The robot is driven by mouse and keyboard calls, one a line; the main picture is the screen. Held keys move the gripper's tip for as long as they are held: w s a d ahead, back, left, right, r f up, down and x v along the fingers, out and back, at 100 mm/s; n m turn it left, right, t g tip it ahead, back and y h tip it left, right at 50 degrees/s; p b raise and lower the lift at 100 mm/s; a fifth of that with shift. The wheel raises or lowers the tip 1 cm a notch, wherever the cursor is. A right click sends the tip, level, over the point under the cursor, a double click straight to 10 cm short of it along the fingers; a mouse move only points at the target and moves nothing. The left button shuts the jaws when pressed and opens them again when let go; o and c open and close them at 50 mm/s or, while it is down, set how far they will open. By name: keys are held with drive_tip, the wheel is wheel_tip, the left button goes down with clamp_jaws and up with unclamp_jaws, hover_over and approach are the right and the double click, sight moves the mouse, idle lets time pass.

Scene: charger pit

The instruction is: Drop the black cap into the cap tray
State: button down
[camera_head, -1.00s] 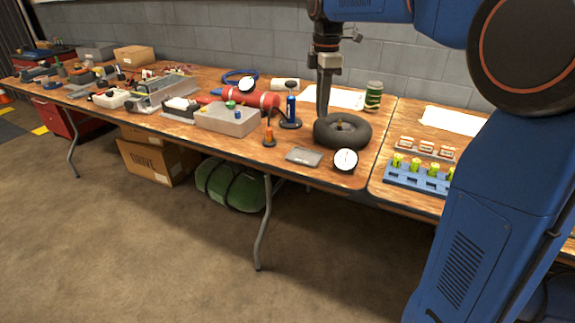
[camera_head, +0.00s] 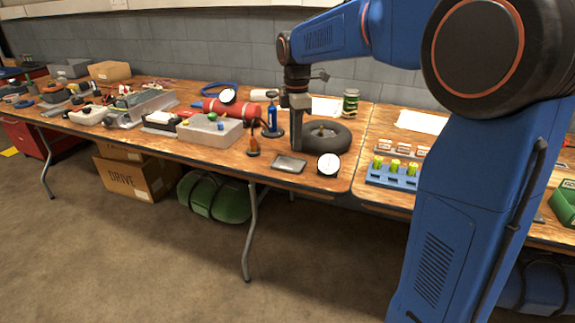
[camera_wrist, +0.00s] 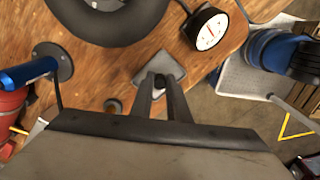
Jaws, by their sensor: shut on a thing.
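The cap tray (camera_head: 289,163) is a small flat grey tray near the front edge of the wooden table. It also shows in the wrist view (camera_wrist: 171,66), partly hidden by my fingers. My gripper (camera_head: 299,147) points down, just behind and right of the tray in the head view. In the wrist view my gripper (camera_wrist: 160,84) is shut on the black cap (camera_wrist: 160,81), a small dark piece between the fingertips. The cap appears over the tray there, but its height above it is hard to tell. The cap cannot be made out in the head view.
A black tire (camera_head: 326,137) lies right behind the tray. A round dial gauge (camera_head: 328,164) stands to its right. An orange bottle (camera_head: 253,144) and a blue pump (camera_head: 272,121) stand to its left. A grey bin (camera_head: 213,133) is farther left.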

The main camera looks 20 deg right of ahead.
drive_tip(key=c, duration=1.6)
unclamp_jaws()
wheel_tip(320, 180, up, 17)
drive_tip(key=shift+r, duration=0.15)
drive_tip(key=s+d+f+m+t, duration=0.1)
drive_tip(key=s+d+f+m, duration=0.1)
drive_tip(key=s+f+m, duration=0.4)
drive_tip(key=s+d+f+m+t, duration=0.2)
drive_tip(key=s+f+m, duration=0.4)
drive_tip(key=s+f, duration=0.4)
drive_tip(key=s+d+f+m+t, duration=0.1)
drive_tip(key=s+f+m, duration=0.5)
drive_tip(key=s, duration=1.1)
drive_tip(key=shift+s+d+f+t, duration=0.2)
drive_tip(key=shift+d+f, duration=0.25)
drive_tip(key=shift+f, duration=0.25)
drive_tip(key=shift+s+d+f+t, duration=0.1)
drive_tip(key=shift+d+f+t, duration=0.1)
drive_tip(key=shift+d+f, duration=0.35)
